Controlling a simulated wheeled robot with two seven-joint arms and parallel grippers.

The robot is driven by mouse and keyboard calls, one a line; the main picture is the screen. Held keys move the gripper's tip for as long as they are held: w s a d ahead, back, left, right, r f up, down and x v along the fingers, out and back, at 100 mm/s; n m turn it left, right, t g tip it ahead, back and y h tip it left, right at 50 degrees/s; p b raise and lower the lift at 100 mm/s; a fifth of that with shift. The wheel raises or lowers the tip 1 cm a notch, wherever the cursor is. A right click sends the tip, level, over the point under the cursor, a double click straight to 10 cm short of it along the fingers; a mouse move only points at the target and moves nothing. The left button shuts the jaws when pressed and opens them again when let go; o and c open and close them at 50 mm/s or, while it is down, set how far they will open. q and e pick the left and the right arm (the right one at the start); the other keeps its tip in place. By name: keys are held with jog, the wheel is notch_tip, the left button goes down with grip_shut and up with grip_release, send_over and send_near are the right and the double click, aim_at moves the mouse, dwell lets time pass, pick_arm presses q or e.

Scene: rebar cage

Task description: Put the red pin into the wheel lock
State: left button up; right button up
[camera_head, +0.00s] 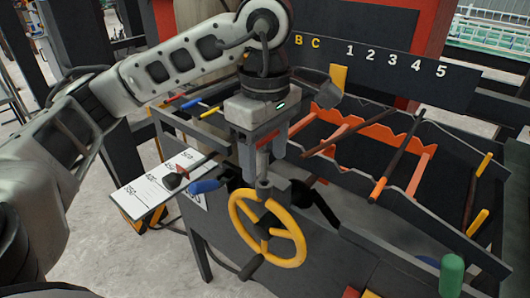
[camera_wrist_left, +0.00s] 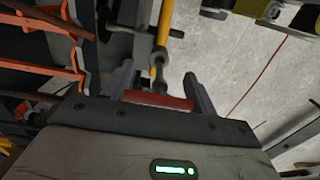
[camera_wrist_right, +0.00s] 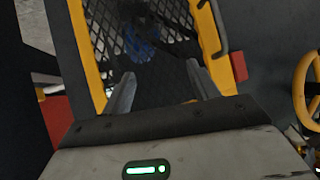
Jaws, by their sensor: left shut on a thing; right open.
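My left gripper (camera_head: 270,160) points down just above the hub of the yellow handwheel (camera_head: 292,252). In the left wrist view its fingers (camera_wrist_left: 162,85) are shut across a red pin (camera_wrist_left: 157,99), which lies crosswise between them. The wheel shows edge-on there (camera_wrist_left: 163,30), beyond the fingers. A grey upright piece (camera_head: 262,187) stands at the wheel's top, below the left fingertips; I cannot tell whether it is the lock or whether the pin touches it. My right gripper (camera_wrist_right: 160,90) is open and empty, and shows only in the right wrist view, with the wheel (camera_wrist_right: 307,88) at the right edge.
Behind the wheel is a dark bench with orange notched racks (camera_head: 345,130) and a numbered board (camera_head: 395,60). A white printed sheet (camera_head: 150,190) lies at left. A green cylinder (camera_head: 452,275) stands at front right. A yellow-edged mesh panel (camera_wrist_right: 150,60) faces the right gripper.

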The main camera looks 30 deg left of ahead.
aim_at(265, 178)
jog(key=shift+r, duration=0.15)
pick_arm(q)
jog(key=shift+f+b, duration=0.45)
jog(key=shift+f, duration=0.05)
pick_arm(e)
jog(key=shift+w+a, duration=0.1)
jog(key=shift+a, duration=0.05)
pick_arm(q)
jog(key=shift+f+b, duration=0.3)
jog(key=shift+f+b, duration=0.4)
jog(key=shift+b, duration=0.05)
pick_arm(e)
jog(key=shift+a+f+m+y, duration=0.1)
jog(key=shift+f+m+y, duration=0.15)
jog(key=shift+m+y, duration=0.05)
pick_arm(q)
jog(key=shift+f+b, duration=0.4)
jog(key=shift+f, duration=0.05)
jog(key=shift+f+b, duration=0.4)
pick_arm(e)
jog(key=shift+f, duration=0.35)
pick_arm(q)
jog(key=shift+f+b, duration=0.3)
pick_arm(e)
jog(key=shift+a+t, duration=0.1)
jog(key=shift+t, duration=0.2)
